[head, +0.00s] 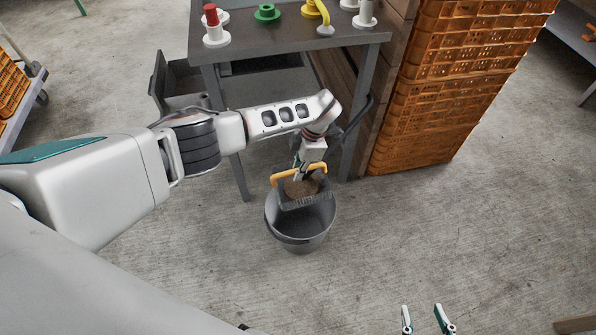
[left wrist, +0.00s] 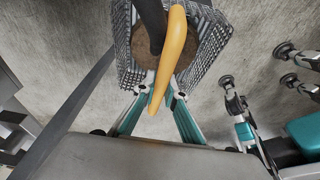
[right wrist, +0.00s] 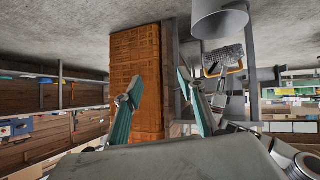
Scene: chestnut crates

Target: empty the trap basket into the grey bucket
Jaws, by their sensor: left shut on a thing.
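The trap basket (head: 307,201) is a dark grey mesh basket with a yellow-orange handle (head: 288,172). Brown material (head: 300,187) lies inside it. My left gripper (head: 302,171) is shut on the handle, which also shows between its fingers in the left wrist view (left wrist: 170,60). The basket hangs over the far part of the grey bucket (head: 299,240), which stands on the floor. I cannot tell whether basket and rim touch. The bucket interior I see is grey; the basket hides the rest. My right gripper (head: 423,315) is open and empty, well away from the bucket.
A grey workbench (head: 270,45) with coloured pieces on top and an open drawer (head: 180,80) stands behind the bucket. Stacked orange crates (head: 425,120) stand to its right. A cart (head: 25,95) is at the far left. The concrete floor right of the bucket is clear.

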